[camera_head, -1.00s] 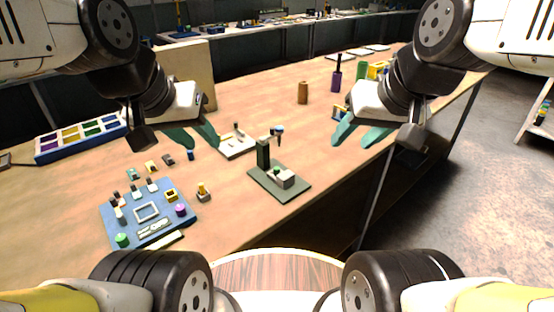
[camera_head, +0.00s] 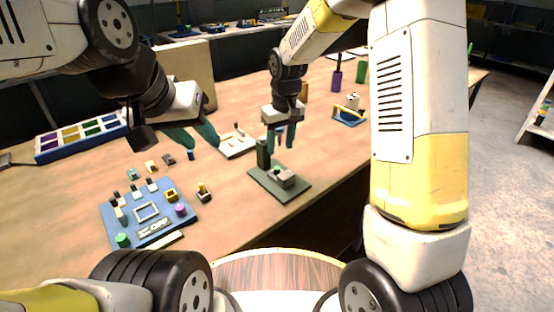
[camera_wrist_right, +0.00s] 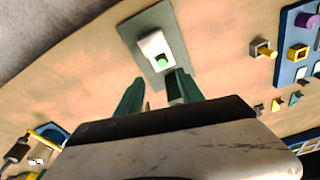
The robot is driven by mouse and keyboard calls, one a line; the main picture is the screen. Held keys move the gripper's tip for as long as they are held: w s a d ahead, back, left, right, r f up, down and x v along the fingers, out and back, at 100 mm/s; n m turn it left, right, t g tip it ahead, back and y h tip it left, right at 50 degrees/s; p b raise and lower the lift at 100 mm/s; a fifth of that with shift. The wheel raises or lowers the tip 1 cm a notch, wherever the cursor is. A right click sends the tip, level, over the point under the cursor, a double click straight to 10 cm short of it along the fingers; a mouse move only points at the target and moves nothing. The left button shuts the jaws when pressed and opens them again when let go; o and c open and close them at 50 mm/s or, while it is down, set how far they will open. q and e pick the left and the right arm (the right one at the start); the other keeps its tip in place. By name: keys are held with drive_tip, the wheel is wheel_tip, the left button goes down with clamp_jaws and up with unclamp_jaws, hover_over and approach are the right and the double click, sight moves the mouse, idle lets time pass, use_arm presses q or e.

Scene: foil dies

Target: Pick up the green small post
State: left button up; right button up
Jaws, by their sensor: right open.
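A small green post (camera_head: 277,169) sits on a grey block (camera_head: 288,180) on the dark green base plate (camera_head: 265,184) of a small press. In the right wrist view the green post (camera_wrist_right: 161,60) shows on the pale block, beyond my fingertips. My right gripper (camera_head: 281,146) is open, pointing down over the press, close to its upright; I cannot tell whether they touch. Its fingers (camera_wrist_right: 158,82) are apart with nothing held between them. My left gripper (camera_head: 203,146) is open and empty above the table, left of the press. A larger green cylinder (camera_head: 122,240) stands on the blue board.
The blue board (camera_head: 110,213) with several small parts lies at the front left. A white tray (camera_head: 238,147) is behind the press. A compartment box (camera_head: 82,138) is at the far left. Purple (camera_head: 336,81) and green cylinders (camera_head: 361,72) stand at the back right.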

sight(277, 167)
drive_tip(key=shift+w+a+f, duration=0.15)
drive_tip(key=shift+a+f, duration=0.05)
drive_tip(key=shift+f, duration=0.7)
drive_tip(key=f, duration=0.6)
drive_tip(key=shift+w+a+f, duration=0.2)
drive_tip(key=shift+a+f, duration=0.05)
drive_tip(key=shift+f, duration=0.15)
clamp_jaws()
